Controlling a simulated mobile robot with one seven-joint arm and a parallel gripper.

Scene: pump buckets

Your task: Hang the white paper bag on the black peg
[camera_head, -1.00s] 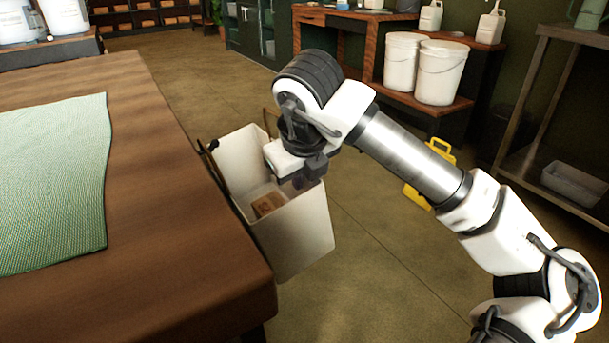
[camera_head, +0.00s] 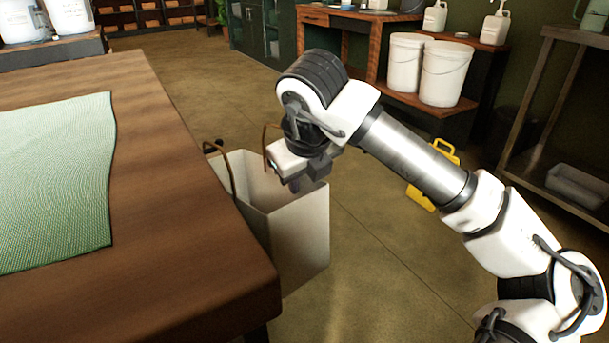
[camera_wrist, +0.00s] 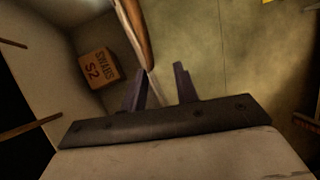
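The white paper bag (camera_head: 300,240) is beside the table's right edge, its open top facing up. One brown handle (camera_head: 228,170) stands at the table edge, close to the small black peg (camera_head: 217,143). Another brown handle (camera_head: 266,140) rises beside my gripper (camera_head: 294,185), which is over the bag's opening. In the wrist view, the two fingers of my gripper (camera_wrist: 160,82) are apart. The bag's rim and a brown handle (camera_wrist: 134,30) run toward the gap between them; contact is unclear. A brown printed box (camera_wrist: 98,68) lies inside the bag. Whether the handle loops the peg is unclear.
The wooden table (camera_head: 170,230) holds a green cloth (camera_head: 50,180). White buckets (camera_head: 443,72) stand on a shelf at the back. A yellow object (camera_head: 420,195) is on the floor behind my arm.

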